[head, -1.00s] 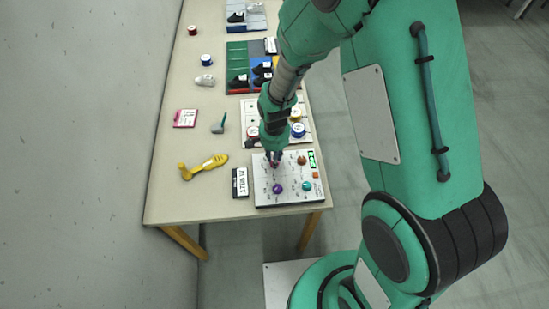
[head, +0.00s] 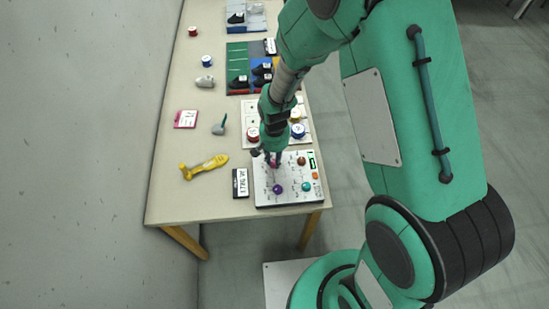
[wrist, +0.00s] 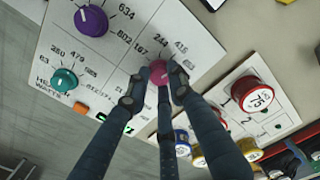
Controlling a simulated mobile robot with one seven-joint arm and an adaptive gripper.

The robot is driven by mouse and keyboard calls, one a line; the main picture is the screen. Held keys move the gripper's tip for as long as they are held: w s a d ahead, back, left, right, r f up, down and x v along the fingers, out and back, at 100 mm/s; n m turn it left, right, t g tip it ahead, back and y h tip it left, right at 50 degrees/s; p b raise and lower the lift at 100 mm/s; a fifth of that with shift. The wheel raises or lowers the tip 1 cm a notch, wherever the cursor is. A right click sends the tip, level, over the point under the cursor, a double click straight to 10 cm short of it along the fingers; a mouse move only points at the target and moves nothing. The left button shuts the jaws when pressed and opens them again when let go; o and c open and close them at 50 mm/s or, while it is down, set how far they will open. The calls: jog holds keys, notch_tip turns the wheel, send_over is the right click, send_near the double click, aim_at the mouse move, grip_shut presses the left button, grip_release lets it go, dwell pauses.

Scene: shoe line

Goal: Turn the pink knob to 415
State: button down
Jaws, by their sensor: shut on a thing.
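The white control panel (head: 262,198) lies at the near end of the table. The pink knob (wrist: 155,71) sits on it; in the head view it is mostly hidden by my gripper (head: 270,160). In the wrist view the dark fingers of my gripper (wrist: 156,84) are shut around the pink knob, one of them across its face. Printed numbers 167, 244 and what looks like 415 stand around the knob. Its pointer is covered, so I cannot tell its setting.
The panel also holds a purple knob (wrist: 91,20), a teal knob (wrist: 64,79), an orange button (wrist: 81,108) and a green display (head: 312,162). A dark label plate (head: 240,183) lies left of it. A board with round tins (head: 297,131) stands just behind.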

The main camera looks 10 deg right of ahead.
aim_at(274, 162)
jog(key=shift+n+p, duration=0.3)
jog(key=shift+n, duration=1.4)
jog(key=c, duration=1.5)
grip_release()
jog(key=shift+r, duration=0.15)
notch_tip(274, 162, up, 12)
jog(key=shift+f, duration=0.15)
